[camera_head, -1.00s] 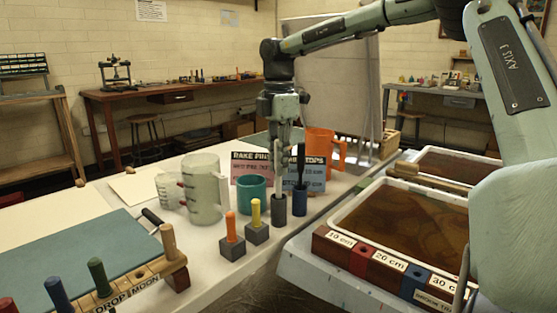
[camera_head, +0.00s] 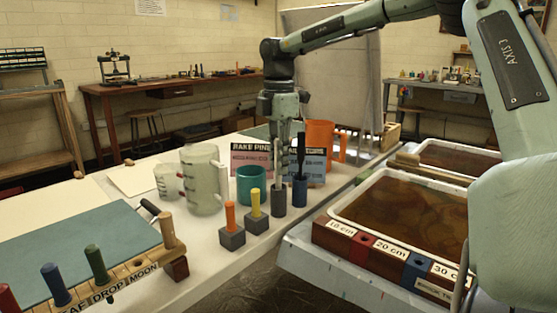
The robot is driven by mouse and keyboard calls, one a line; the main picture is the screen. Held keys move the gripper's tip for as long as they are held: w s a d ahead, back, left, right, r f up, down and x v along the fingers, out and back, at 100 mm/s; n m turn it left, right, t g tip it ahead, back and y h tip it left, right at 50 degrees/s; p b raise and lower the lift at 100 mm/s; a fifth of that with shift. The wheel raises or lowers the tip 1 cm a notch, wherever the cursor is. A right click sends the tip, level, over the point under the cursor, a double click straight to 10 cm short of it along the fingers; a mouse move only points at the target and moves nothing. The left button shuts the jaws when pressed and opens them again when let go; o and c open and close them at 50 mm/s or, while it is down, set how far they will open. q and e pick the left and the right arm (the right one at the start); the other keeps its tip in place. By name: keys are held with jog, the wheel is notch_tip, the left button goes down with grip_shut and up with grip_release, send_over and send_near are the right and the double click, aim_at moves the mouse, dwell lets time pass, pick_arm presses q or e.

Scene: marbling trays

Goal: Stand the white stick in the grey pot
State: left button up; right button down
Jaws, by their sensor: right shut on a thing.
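My right gripper (camera_head: 281,138) points straight down, shut on the upper part of the white stick (camera_head: 279,170). The stick hangs upright in line with the grey pot (camera_head: 279,203), and its lower end shows at the pot's mouth. I cannot tell how deep it reaches inside. The grey pot is a small upright cylinder on the white table. My left gripper is not in view.
A blue pot (camera_head: 300,192) with a dark tool stands close right of the grey pot. A teal cup (camera_head: 251,185), an orange jug (camera_head: 319,145) and grey blocks with a yellow peg (camera_head: 255,203) and an orange peg (camera_head: 230,216) are near. A brown tray (camera_head: 410,225) lies right.

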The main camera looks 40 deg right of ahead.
jog(key=c, duration=1.4)
grip_release()
jog(key=shift+o, duration=0.2)
jog(key=o, duration=0.5)
jog(key=shift+c, duration=0.2)
jog(key=shift+r, duration=0.15)
notch_tip(320, 180, up, 12)
jog(key=shift+f, duration=0.1)
